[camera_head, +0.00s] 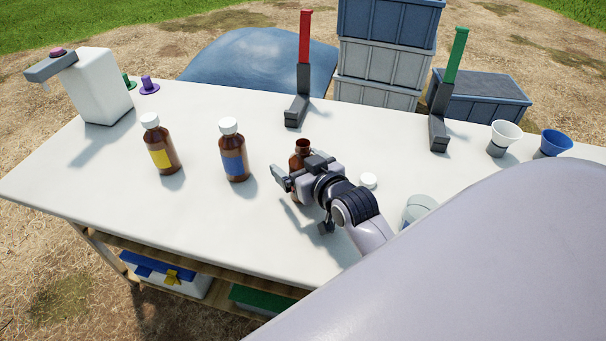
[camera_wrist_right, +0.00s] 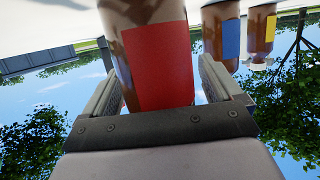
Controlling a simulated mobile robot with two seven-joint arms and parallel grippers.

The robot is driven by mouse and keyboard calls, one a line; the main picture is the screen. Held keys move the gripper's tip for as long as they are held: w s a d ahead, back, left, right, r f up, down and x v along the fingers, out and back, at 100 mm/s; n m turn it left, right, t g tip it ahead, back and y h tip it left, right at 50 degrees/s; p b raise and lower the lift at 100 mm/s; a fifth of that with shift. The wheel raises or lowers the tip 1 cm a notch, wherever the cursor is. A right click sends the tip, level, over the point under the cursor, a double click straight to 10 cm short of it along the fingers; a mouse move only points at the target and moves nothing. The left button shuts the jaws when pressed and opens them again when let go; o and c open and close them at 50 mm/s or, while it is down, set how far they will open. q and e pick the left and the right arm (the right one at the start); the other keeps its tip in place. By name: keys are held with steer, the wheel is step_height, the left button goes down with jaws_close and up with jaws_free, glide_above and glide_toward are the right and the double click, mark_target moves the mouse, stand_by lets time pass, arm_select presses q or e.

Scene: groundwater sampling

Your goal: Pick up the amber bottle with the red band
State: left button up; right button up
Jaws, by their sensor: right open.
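The amber bottle with the red band (camera_head: 300,157) stands upright on the table, its neck open without a cap. In the head view my right gripper hides most of its body. The right wrist view shows its red band (camera_wrist_right: 158,65) close up, between the two fingers. My right gripper (camera_head: 300,198) is open around the bottle, with a gap visible at the sides in the wrist view (camera_wrist_right: 160,92). A white cap (camera_head: 368,180) lies on the table just right of the gripper. My left gripper is not in view.
Bottles with a yellow band (camera_head: 162,158) and a blue band (camera_head: 234,163) stand left, capped. A white dispenser (camera_head: 103,88) is far left. Red-handled (camera_head: 305,40) and green-handled (camera_head: 456,58) stands are behind. White (camera_head: 505,133) and blue (camera_head: 555,141) cups and a clear container (camera_head: 418,207) are right.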

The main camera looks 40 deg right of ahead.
steer(key=c, duration=1.2)
steer(key=shift+c, duration=0.5)
steer(key=shift+r, duration=0.15)
